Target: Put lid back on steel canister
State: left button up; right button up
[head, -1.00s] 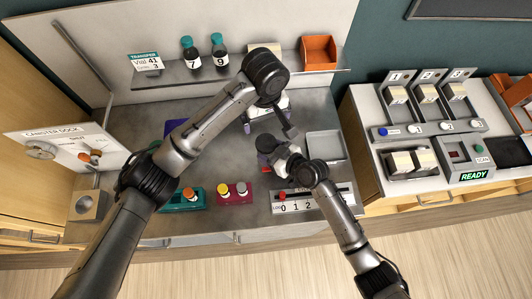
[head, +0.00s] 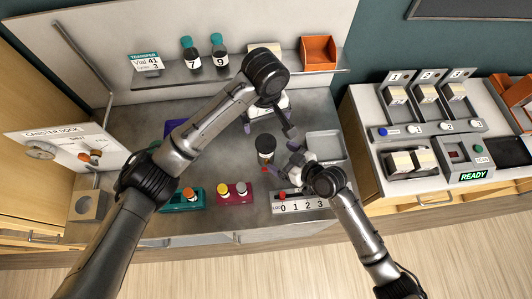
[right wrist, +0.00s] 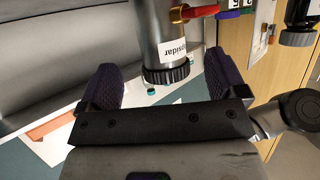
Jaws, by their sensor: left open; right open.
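The steel canister (head: 266,154) stands on the grey bench in the middle of the head view, with a dark round top and a white label. In the right wrist view the canister (right wrist: 172,35) has a black ribbed cap (right wrist: 167,74) at its near end and a red-handled valve at its side. My right gripper (head: 282,162) is open, just right of the canister. Its two purple finger pads show apart in the wrist view, with the canister seen beyond and between them.
A grey tray (head: 325,146) lies right of the grippers. Teal (head: 187,199) and magenta (head: 233,193) vial racks and a numbered strip (head: 300,202) line the front edge. A canister dock panel (head: 68,145) is at left. A shelf (head: 225,72) with bottles runs behind.

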jog(key=v, duration=0.8)
jog(key=shift+s+d+r, duration=0.1)
dwell(0.4)
